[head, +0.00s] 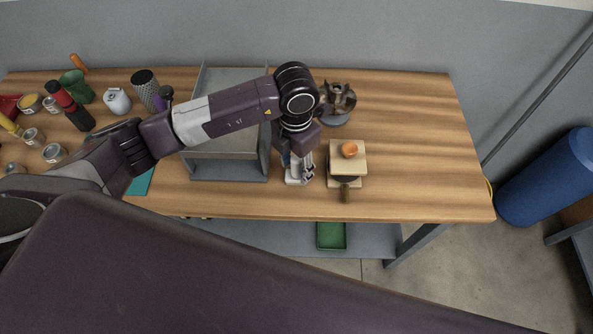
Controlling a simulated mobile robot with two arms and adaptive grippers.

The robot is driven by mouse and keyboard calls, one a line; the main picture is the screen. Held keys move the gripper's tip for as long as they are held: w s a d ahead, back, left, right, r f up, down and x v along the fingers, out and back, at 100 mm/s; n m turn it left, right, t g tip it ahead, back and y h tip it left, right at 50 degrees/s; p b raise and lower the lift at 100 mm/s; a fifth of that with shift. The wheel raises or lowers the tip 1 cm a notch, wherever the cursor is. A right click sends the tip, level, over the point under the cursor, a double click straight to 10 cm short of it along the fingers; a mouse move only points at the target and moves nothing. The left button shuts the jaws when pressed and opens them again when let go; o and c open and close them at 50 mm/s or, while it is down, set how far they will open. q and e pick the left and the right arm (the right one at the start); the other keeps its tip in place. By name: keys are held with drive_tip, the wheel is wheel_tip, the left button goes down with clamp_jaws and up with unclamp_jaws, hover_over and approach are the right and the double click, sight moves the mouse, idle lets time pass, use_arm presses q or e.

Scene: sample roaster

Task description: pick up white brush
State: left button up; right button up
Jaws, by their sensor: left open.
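My left arm reaches in from the left across the table, and its gripper (301,176) points down near the table's front edge, between the grey tray and a wooden block. The gripper is open. Pale white and grey shapes show at its fingertips. I cannot tell whether part of them is the white brush or only the fingers. No white brush stands out clearly elsewhere, and my arm hides part of the table. My right gripper is not in view.
The grey tray (225,172) lies left of the gripper. A dark metal device (337,104) stands behind. Several cans and tools crowd the table's left. The table's right side is clear.

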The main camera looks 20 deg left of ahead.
use_arm(q)
drive_tip(key=c, duration=1.1)
clamp_jaws()
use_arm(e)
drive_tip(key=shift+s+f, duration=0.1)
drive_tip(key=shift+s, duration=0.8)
use_arm(q)
drive_tip(key=shift+w+r, duration=0.1)
